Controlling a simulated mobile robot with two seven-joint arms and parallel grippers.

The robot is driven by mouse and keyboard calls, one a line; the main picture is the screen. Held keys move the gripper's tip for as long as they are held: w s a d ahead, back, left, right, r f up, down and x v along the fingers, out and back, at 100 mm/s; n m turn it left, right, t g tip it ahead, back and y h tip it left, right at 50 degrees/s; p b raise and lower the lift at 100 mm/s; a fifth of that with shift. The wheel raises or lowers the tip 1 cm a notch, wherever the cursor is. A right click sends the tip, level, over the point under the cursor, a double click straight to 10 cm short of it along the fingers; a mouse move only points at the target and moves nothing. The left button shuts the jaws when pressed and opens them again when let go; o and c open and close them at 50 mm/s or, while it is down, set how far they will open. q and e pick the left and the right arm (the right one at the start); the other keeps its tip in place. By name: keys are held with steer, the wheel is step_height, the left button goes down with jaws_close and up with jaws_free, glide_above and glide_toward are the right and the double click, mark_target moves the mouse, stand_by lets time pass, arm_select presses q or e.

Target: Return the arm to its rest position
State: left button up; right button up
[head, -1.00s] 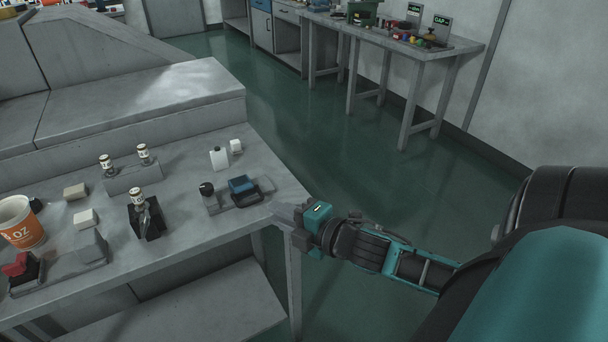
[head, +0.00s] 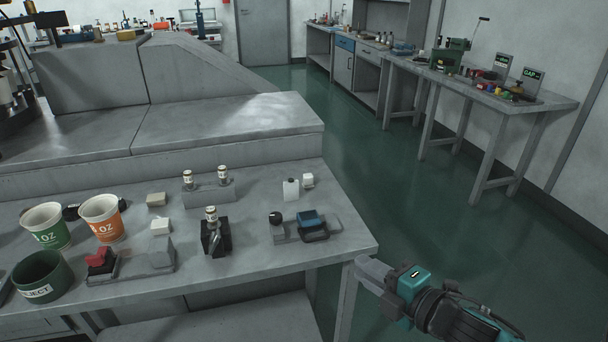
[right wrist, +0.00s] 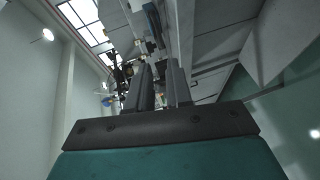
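My right gripper (head: 366,272) is at the lower right of the head view, by the front right corner of the grey table (head: 280,258). Its teal wrist and black arm come in from the lower right. In the right wrist view its two grey fingers (right wrist: 160,88) stand apart with a gap between them, and I see nothing held there. It points along the room, with shelves, a wall and a bright window beyond. My left gripper is in neither view.
The table holds a green cup (head: 47,226), an orange cup (head: 102,218), a dark green reject bin (head: 42,278), a red-topped fixture (head: 101,262) and a blue-topped device (head: 309,221). Another bench (head: 535,104) stands along the right wall. Green floor (head: 400,200) between them is clear.

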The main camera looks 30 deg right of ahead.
steer(key=s+a+f+m+g, duration=0.2)
steer(key=a+f+m, duration=0.5)
steer(key=m, duration=0.1)
steer(key=s+a+f+m+g, duration=0.2)
steer(key=s+a+f+m, duration=0.1)
steer(key=a+f+m, duration=0.3)
step_height(320, 180, down, 2)
steer(key=shift+a+f+m+g+h, duration=0.2)
steer(key=shift+a+m+g+h, duration=0.15)
steer(key=shift+m, duration=0.75)
steer(key=shift+s, duration=0.1)
steer(key=shift+o, duration=0.2)
